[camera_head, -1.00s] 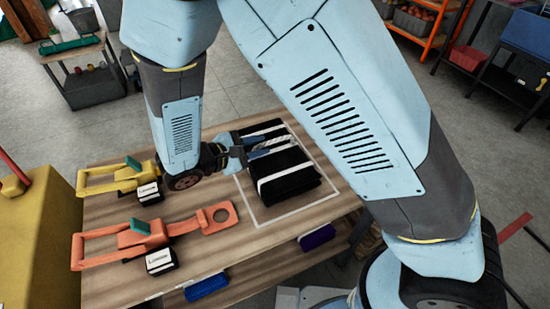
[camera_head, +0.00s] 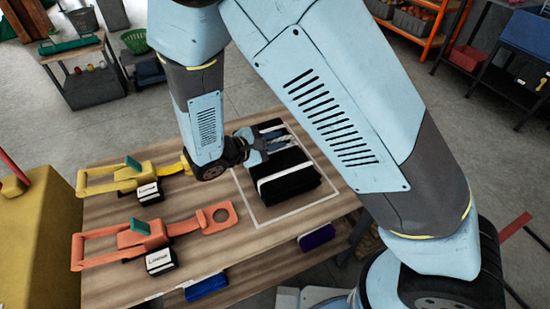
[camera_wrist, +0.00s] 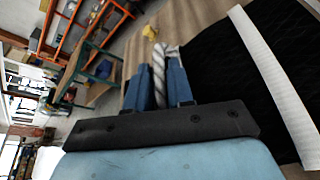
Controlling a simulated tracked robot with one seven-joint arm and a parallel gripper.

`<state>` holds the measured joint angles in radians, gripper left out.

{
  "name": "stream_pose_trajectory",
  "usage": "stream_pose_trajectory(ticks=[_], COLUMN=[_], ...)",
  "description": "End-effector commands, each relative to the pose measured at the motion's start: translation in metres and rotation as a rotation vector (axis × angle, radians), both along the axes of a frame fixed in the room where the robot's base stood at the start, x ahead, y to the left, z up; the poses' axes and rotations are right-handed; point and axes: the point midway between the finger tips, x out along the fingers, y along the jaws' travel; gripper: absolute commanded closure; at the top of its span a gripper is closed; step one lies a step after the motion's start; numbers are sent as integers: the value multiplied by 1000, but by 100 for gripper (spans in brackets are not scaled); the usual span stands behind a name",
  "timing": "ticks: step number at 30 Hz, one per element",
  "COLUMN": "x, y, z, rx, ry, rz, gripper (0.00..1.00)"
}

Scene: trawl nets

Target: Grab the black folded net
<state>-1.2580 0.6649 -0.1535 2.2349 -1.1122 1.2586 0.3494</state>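The black folded net (camera_head: 290,183) lies on the wooden table inside a white outline, with white bands across it. In the wrist view, the black net (camera_wrist: 236,60) fills the right side. A grey-white twisted rope (camera_head: 279,143) is at the net's far part; it also shows in the wrist view (camera_wrist: 159,62). My gripper (camera_head: 262,146) is at that far part of the net. In the wrist view, the two blue fingers of my gripper (camera_wrist: 160,80) stand close on either side of the rope. I cannot tell whether they clamp it. My arm hides part of the net's surroundings.
Yellow (camera_head: 140,180) and orange (camera_head: 150,236) handled tools lie on the left of the table (camera_head: 210,262). A blue item (camera_head: 206,287) and a purple item (camera_head: 317,238) are below its front edge. A yellow block (camera_head: 40,240) stands at the left.

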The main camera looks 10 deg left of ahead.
Motion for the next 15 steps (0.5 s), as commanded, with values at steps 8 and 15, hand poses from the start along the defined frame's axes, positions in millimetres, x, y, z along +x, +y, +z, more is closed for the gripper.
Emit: stream_pose_trajectory(ticks=[8,15], x=[0,0], y=[-1,0], z=[0,0], rx=[-2,-2], ry=[0,0], rz=[-2,-1], gripper=[100,100])
